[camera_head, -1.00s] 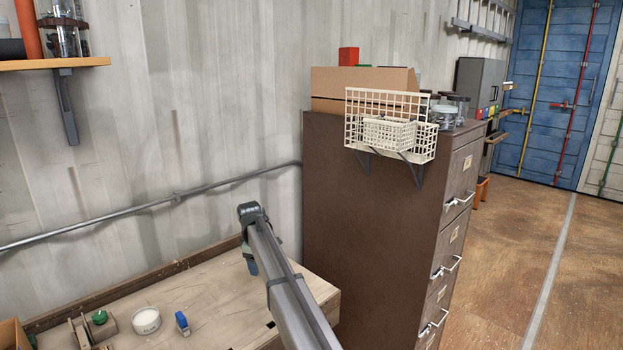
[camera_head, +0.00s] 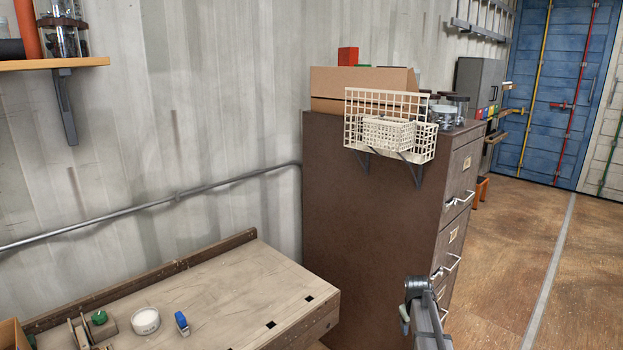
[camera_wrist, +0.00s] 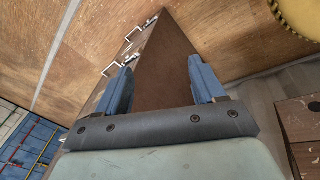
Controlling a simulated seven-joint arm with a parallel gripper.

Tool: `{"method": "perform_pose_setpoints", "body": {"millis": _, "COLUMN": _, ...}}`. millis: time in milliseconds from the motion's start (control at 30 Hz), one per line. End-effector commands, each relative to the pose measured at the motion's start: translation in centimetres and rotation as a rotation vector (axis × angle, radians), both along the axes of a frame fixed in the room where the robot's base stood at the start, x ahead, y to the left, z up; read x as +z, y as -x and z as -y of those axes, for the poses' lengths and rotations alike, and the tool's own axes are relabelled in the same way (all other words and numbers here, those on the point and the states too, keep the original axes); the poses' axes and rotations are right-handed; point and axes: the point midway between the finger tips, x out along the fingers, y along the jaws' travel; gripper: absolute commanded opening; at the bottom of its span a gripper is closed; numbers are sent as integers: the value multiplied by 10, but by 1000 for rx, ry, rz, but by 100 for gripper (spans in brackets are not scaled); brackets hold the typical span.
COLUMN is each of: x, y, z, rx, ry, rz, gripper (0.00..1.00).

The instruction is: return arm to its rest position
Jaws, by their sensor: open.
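My gripper shows in the wrist view (camera_wrist: 162,90) with its two blue fingers spread wide apart and nothing between them. Beyond the fingers, the wrist view shows the brown side of the filing cabinet (camera_wrist: 165,65) and its drawer handles. In the head view my arm's end (camera_head: 418,290) is low, right of centre, in front of the filing cabinet (camera_head: 365,220). The fingertips are too small to make out clearly there. The arm is clear of the workbench.
The wooden workbench (camera_head: 225,285) at lower left carries a white tub (camera_head: 145,321), a small blue item (camera_head: 181,323) and a green-topped item (camera_head: 99,317). A cream wire basket (camera_head: 400,135) hangs on the cabinet's side. Open floor (camera_head: 510,250) lies to the right.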

Motion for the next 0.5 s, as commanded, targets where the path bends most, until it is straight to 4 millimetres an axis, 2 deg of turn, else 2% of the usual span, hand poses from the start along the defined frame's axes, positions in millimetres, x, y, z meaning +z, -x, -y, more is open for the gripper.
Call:
{"method": "perform_pose_setpoints", "body": {"millis": 33, "x": -19, "y": 29, "z": 18, "rx": -59, "ry": -16, "rz": -7, "gripper": 69}}
{"method": "perform_pose_setpoints", "body": {"millis": 100, "x": -42, "y": 58, "z": 36, "rx": -133, "ry": -41, "rz": -12, "gripper": 69}}
{"method": "perform_pose_setpoints", "body": {"millis": 233, "x": -81, "y": 108, "z": 54, "rx": -248, "ry": -80, "rz": -31, "gripper": 69}}
{"method": "perform_pose_setpoints", "body": {"millis": 367, "x": -117, "y": 152, "z": 52, "rx": -326, "ry": -115, "rz": -68, "gripper": 69}}
{"method": "perform_pose_setpoints", "body": {"millis": 500, "x": -154, "y": 193, "z": 31, "rx": -370, "ry": -144, "rz": -126, "gripper": 69}}
